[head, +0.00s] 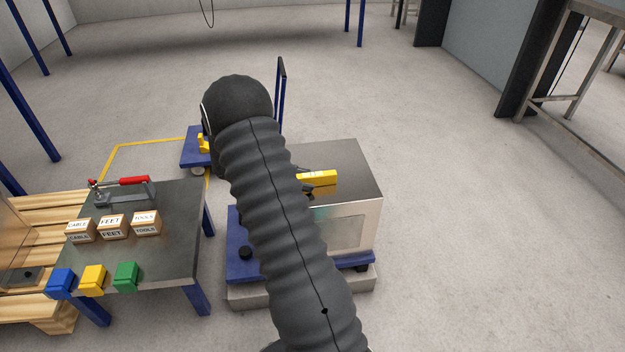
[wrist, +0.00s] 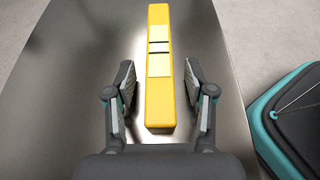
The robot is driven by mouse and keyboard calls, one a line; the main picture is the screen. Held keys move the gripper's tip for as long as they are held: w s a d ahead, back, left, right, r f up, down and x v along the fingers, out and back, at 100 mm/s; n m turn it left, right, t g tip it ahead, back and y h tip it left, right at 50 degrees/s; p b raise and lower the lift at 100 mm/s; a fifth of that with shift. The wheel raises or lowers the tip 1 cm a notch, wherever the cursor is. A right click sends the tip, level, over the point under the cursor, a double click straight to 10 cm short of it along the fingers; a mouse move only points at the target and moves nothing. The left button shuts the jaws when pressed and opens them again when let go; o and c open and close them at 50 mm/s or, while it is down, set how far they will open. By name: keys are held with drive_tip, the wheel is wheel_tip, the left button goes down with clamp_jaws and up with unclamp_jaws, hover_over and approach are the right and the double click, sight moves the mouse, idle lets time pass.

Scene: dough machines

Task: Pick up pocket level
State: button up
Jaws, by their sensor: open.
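The pocket level is a yellow bar (wrist: 158,92) with a pale vial window across it. It lies on the steel top of a machine, and in the wrist view it runs lengthwise between and beyond my fingers. My gripper (wrist: 158,92) is open, one finger on each side of the level's near part, with a gap on both sides. In the head view the level (head: 318,182) shows on the machine top, partly hidden by my arm, with my dark gripper fingers (head: 309,189) at its left part.
The machine's steel top (head: 355,165) is otherwise bare to the right. A table (head: 178,250) at left holds labelled boxes (head: 112,226), coloured bins (head: 92,279) and a red-handled clamp tool (head: 130,186). A teal-edged dark object (wrist: 290,115) lies right in the wrist view. Floor at right is clear.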

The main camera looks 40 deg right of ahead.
clamp_jaws()
drive_tip(key=shift+r, duration=0.15)
